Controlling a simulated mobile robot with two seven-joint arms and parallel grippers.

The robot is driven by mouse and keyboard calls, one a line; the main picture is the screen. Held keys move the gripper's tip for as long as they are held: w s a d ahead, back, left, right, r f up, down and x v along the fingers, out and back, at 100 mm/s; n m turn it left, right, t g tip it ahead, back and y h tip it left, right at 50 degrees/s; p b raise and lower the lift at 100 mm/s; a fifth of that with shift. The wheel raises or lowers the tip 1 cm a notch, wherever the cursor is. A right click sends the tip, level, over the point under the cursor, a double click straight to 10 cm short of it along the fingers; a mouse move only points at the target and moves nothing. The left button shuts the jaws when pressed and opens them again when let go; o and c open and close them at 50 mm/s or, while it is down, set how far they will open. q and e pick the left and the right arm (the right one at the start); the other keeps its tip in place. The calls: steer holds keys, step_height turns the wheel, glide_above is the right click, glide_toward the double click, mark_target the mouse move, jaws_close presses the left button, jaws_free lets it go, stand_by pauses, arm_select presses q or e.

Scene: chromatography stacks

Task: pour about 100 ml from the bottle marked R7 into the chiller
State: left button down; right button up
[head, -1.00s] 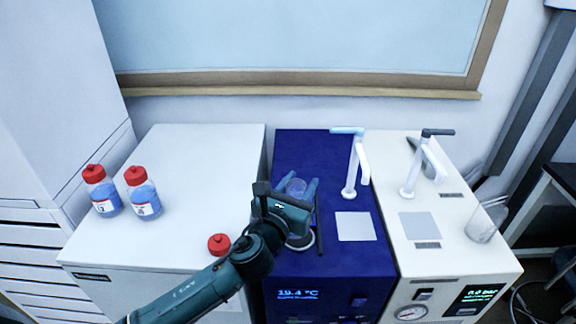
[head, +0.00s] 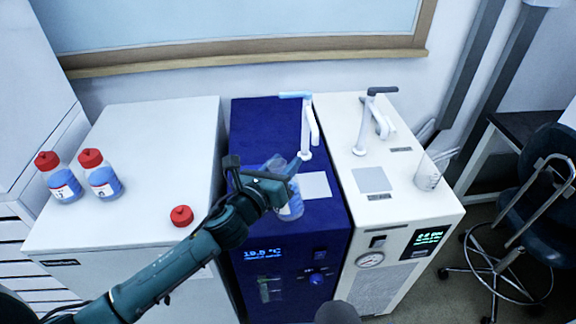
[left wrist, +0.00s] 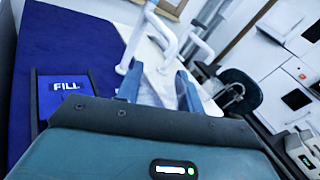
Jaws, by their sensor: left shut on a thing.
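The chiller (head: 250,128) is the dark blue unit with a lit temperature display (head: 262,253) on its front. In the left wrist view its top carries a "FILL" label (left wrist: 66,86). My left gripper (head: 284,172) is shut on a clear bottle (head: 291,207) with blue liquid, above the chiller's top. Its fingers (left wrist: 157,88) show in the left wrist view. The bottle's marking is not readable, its exact tilt is unclear, and the gripper partly hides it. The fill opening is hidden in the head view.
Two red-capped bottles (head: 62,180) (head: 101,177) of blue liquid stand on the white cabinet (head: 140,130) at left. A loose red cap (head: 181,215) lies there. A white unit (head: 335,130) with a gauge and a glass beaker (head: 430,170) stands right of the chiller.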

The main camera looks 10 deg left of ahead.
arm_select(q)
steer(key=shift+w+a+r+n, duration=0.1)
steer(key=shift+w+a+n, duration=0.1)
steer(key=shift+a+n, duration=0.15)
steer(key=shift+w+a+f+n, duration=0.25)
steer(key=shift+a+n, duration=0.1)
steer(key=shift+n, duration=0.2)
steer(key=shift+a+f+n+g, duration=0.1)
steer(key=shift+n+g, duration=0.2)
steer(key=shift+n, duration=0.3)
